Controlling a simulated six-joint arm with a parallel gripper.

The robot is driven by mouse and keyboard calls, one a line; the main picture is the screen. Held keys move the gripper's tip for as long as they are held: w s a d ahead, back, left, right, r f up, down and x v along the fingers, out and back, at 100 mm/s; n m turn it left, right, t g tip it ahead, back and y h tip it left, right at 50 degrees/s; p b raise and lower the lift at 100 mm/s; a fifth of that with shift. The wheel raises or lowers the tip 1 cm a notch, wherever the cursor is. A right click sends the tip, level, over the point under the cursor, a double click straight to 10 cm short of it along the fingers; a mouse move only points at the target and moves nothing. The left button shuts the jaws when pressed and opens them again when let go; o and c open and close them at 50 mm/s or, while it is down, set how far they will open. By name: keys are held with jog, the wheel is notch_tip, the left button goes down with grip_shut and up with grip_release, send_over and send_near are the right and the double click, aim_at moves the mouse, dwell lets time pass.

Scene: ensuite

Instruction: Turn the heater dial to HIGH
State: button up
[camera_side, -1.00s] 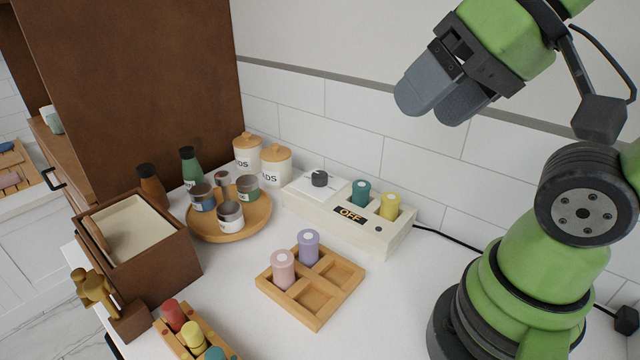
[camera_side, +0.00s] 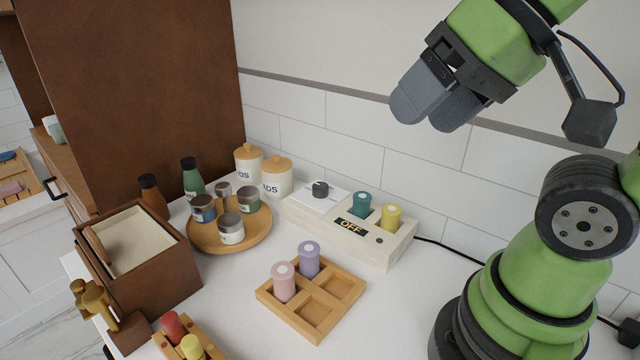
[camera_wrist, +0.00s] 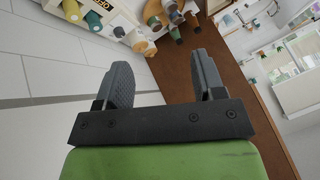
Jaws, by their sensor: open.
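The heater (camera_side: 375,246) is a long white box on the counter against the tiled wall. Its dark round dial (camera_side: 320,189) sits on the left part of its top. The heater's front display (camera_side: 352,227) reads OFF. A teal roller (camera_side: 361,204) and a yellow roller (camera_side: 391,217) stand in its right part. My gripper (camera_side: 422,108) is high above and to the right of the heater, touching nothing. Its fingers (camera_wrist: 164,78) are apart and empty.
A wooden tray (camera_side: 336,318) with pink and lilac rollers is in front of the heater. A round wooden tray (camera_side: 262,238) of jars, two lidded canisters (camera_side: 277,180) and a brown box (camera_side: 160,280) stand left. A cable (camera_side: 450,243) runs right. Space above the heater is clear.

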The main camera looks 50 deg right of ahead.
jog(key=w+d+r+n+g, duration=0.2)
jog(key=w, duration=0.6)
jog(key=n+g+h, duration=0.2)
jog(key=n+g, duration=0.3)
jog(key=n, duration=0.2)
send_over(321, 185)
notch_tip(321, 185, down, 18)
notch_tip(321, 185, down, 10)
jog(key=shift+a+r, duration=0.1)
jog(key=shift+r, duration=0.15)
jog(key=shift+c, duration=0.3)
jog(key=c, duration=0.9)
